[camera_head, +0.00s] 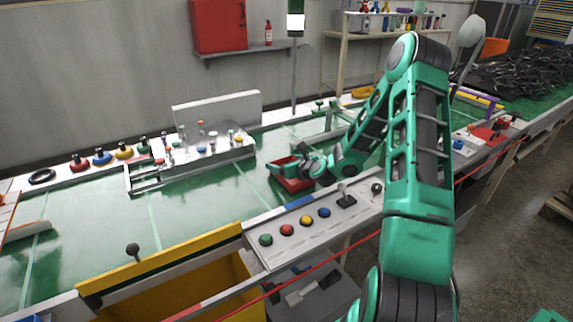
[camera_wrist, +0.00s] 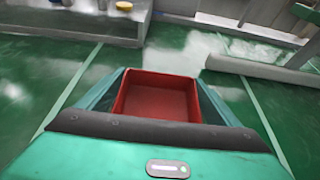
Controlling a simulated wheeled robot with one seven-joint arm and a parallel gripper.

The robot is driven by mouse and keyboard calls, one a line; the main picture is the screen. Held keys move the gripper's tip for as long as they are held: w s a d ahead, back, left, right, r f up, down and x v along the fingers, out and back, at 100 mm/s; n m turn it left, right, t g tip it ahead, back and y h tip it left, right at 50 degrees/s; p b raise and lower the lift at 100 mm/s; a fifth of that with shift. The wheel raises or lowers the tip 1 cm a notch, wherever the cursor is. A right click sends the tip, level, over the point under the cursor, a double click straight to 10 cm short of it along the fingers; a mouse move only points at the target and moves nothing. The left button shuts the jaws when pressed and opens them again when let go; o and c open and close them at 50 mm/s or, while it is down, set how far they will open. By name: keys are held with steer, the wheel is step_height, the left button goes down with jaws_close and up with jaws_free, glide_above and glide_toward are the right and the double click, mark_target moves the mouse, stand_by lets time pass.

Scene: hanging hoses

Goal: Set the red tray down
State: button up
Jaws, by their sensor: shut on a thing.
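The red tray (camera_wrist: 158,97) shows between the two fingers of my gripper (camera_wrist: 160,100) in the wrist view. It is an open, empty box with low walls. In the head view the red tray (camera_head: 291,181) is at the middle of the green table, partly hidden by my gripper (camera_head: 290,168). My gripper is shut on the tray, one finger along each side. The tray is at or just above the green surface (camera_head: 195,205); I cannot tell whether it touches.
A white fixture with colored knobs (camera_head: 205,148) stands left of the tray. A grey bar (camera_wrist: 255,72) lies beyond the tray at right. Green surface left of the tray is clear.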

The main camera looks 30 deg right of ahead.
steer(key=shift+f, duration=0.2)
steer(key=o, duration=1)
steer(key=v, duration=1.2)
